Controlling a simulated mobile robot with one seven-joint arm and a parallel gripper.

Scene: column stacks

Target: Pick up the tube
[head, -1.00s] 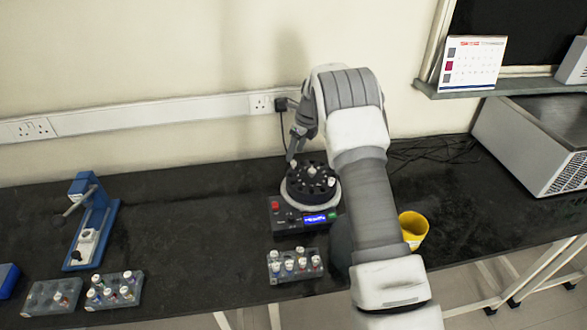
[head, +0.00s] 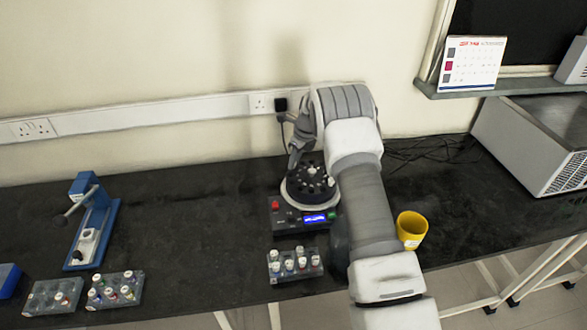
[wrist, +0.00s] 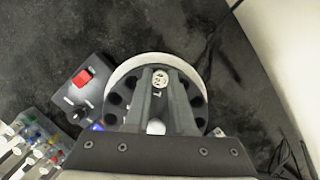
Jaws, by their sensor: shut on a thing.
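A tube with a white, marked cap (wrist: 160,79) sits at the far side of the black round rotor in the wrist view. My gripper (wrist: 160,85) is shut on this tube, with a fingertip on each side of the cap. The tube's body below the cap is hidden. The rotor (head: 303,187) sits on a dark centrifuge base (head: 287,222) with a lit blue display. In the head view my gripper is at the rotor's back left, partly hidden by my arm. Another white cap (wrist: 156,127) shows between my fingers, nearer the wrist.
A rack of capped tubes (head: 295,265) stands in front of the centrifuge. Two more racks (head: 55,297) (head: 115,289) and a blue stand (head: 93,225) are on the left. A yellow cup (head: 411,229) stands right of my arm. The bench is clear between centrifuge and blue stand.

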